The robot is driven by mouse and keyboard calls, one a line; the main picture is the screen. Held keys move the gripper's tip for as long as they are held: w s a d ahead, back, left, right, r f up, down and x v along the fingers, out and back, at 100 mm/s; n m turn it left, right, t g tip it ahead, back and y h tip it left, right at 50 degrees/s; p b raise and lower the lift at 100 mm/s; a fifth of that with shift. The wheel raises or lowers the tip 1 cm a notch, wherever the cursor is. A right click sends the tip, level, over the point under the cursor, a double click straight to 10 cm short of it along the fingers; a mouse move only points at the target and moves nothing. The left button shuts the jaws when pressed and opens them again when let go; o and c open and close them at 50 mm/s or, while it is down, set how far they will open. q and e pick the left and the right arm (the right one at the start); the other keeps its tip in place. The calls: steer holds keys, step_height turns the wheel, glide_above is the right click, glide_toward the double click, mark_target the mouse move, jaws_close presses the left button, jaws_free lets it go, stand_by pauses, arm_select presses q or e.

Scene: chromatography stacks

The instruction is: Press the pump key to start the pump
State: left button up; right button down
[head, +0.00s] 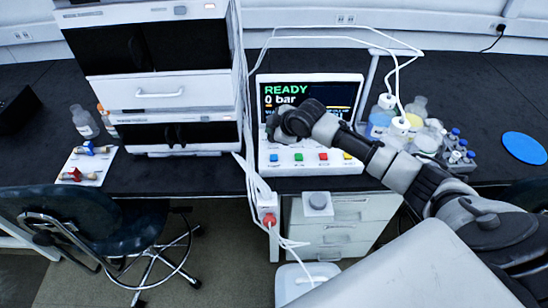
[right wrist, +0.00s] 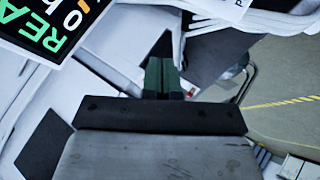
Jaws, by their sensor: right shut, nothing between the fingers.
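The control unit (head: 310,169) stands on the dark bench, with its lit display (head: 300,90) reading "READY" and "0 bar". Along its front lie a blue key (head: 273,158), a green key (head: 298,157), a red key (head: 323,157) and a yellow key (head: 347,155). Their labels are too small to read, so I cannot tell which is the pump key. My right gripper (head: 276,134) is shut and empty, in front of the display's lower left and above the blue and green keys. In the right wrist view its closed fingers (right wrist: 163,78) show beside the display (right wrist: 55,22). Contact cannot be told. My left gripper is out of view.
A tall instrument stack (head: 160,92) stands left of the unit, with white cables between them. Bottles (head: 380,118) and a vial rack (head: 458,158) stand to the right, behind my right arm. A chair (head: 105,235) and a drawer cabinet (head: 335,235) are below the bench.

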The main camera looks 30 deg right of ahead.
steer(key=b, duration=0.7)
glide_above(273, 158)
step_height(273, 158, down, 7)
steer(key=shift+f, duration=0.65)
steer(key=shift+f, duration=0.15)
stand_by(0.9)
steer(key=shift+f, duration=0.3)
steer(key=shift+f, duration=0.5)
stand_by(0.7)
steer(key=shift+r+p, duration=0.95)
